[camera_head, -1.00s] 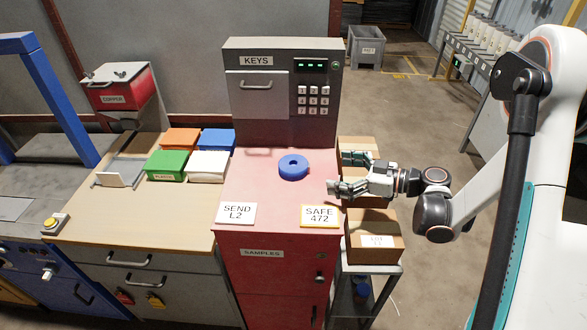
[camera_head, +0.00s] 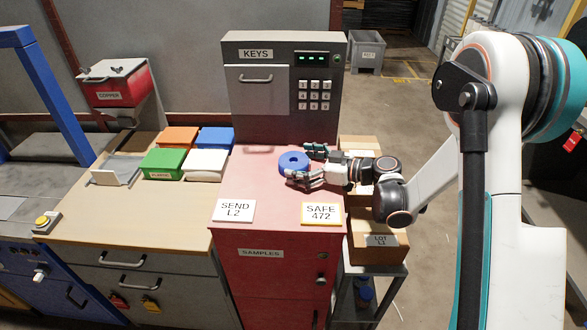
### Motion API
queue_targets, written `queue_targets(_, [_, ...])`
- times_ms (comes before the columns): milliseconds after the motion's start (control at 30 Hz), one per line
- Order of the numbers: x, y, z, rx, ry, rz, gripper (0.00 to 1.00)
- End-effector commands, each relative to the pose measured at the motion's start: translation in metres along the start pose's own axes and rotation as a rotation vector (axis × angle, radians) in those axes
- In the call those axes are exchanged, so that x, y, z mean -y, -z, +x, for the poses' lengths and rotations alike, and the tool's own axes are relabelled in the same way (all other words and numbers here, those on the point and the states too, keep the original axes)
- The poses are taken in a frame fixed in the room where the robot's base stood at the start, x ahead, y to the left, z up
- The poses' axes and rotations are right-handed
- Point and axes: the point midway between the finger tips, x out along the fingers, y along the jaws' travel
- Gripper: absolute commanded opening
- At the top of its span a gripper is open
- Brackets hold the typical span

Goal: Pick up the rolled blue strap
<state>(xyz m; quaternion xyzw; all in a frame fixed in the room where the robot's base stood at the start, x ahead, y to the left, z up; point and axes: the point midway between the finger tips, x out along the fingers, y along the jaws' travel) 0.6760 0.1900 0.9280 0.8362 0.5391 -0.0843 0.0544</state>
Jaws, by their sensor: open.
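The rolled blue strap (camera_head: 291,164) is a flat ring lying on the red cabinet top (camera_head: 262,187), in front of the grey KEYS box. My gripper (camera_head: 297,163) is open and reaches in from the right. One finger shows behind the strap's right side and the other in front of it, so the strap's right edge lies at the opening between them. I cannot tell whether a finger touches the strap.
The KEYS box (camera_head: 283,90) stands just behind. The SEND L2 card (camera_head: 233,211) and SAFE 472 card (camera_head: 321,214) lie at the front. Coloured boxes (camera_head: 164,163) sit to the left. Cardboard boxes (camera_head: 378,248) stand on a cart at right, under my arm.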

Motion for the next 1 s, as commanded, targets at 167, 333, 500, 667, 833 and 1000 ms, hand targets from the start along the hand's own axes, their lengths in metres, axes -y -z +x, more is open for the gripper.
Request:
queue_targets(167, [-0.001,0.001,0.004,0.000,-0.002,0.000,0.98])
queue_targets(333, [0.000,0.001,0.003,0.000,-0.001,0.000,0.77])
queue_targets(500, [0.000,0.001,0.003,0.000,-0.001,0.001,0.44])
queue_targets(667, [0.000,0.001,0.003,0.000,-0.001,0.001,0.39])
queue_targets(833, [0.000,0.002,0.003,0.000,-0.001,0.001,0.39])
queue_targets(1000, [0.000,0.013,0.001,-0.001,-0.001,0.001,0.39])
